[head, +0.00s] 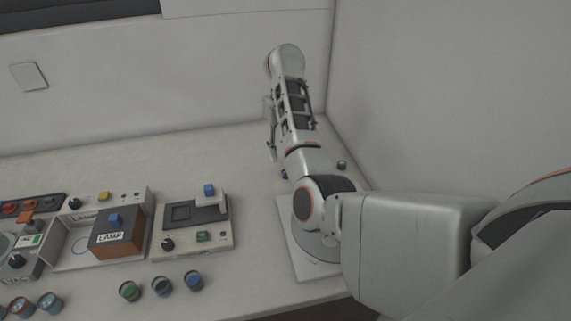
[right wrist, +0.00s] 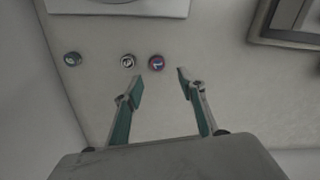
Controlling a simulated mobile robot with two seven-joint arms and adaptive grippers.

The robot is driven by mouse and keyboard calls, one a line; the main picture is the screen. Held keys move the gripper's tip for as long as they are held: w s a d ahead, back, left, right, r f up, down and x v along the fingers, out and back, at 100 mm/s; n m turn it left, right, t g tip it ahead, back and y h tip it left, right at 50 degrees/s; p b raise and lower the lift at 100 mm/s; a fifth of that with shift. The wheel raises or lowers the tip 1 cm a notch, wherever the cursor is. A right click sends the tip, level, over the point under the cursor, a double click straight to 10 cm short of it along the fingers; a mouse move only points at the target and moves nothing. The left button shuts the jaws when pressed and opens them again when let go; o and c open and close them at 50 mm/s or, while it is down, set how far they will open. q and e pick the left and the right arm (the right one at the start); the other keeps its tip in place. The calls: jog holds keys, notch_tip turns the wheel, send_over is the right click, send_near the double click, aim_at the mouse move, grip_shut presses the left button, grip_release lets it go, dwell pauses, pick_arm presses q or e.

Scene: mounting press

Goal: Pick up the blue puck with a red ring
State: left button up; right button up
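In the right wrist view, the blue puck with a red ring (right wrist: 156,62) lies on the pale table, the rightmost of three pucks in a row. A white mark shows on its top. My right gripper (right wrist: 160,76) is open and empty. Its two teal-padded fingers are spread, and the puck shows just beyond the gap between the tips. In the head view, the right gripper (head: 271,140) is mostly hidden by my arm, at the back of the table. A puck (head: 285,174) peeks out beside the arm, its ring colour unclear. My left gripper is not in view.
A dark puck with a white mark (right wrist: 128,61) sits close beside the ringed one. A grey-blue puck (right wrist: 72,59) lies further left. A white plate (head: 292,235) lies under my arm. Devices, a lamp box (head: 118,241) and other pucks (head: 193,280) stand left. Walls bound the table corner.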

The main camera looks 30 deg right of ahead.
aim_at(286, 172)
jog(key=shift+f+b, duration=0.8)
jog(key=shift+f, duration=0.05)
jog(key=shift+f+b, duration=0.45)
jog(key=shift+f, duration=0.15)
jog(key=f+b, duration=0.1)
jog(key=f, duration=0.2)
jog(key=f+b, duration=0.1)
jog(key=shift+s+d+f+b, duration=0.2)
jog(key=shift+s+d+b, duration=0.05)
jog(key=shift+b, duration=0.05)
jog(key=shift+f, duration=0.3)
jog(key=shift+a, duration=0.1)
jog(key=shift+r, duration=0.1)
jog(key=c, duration=1)
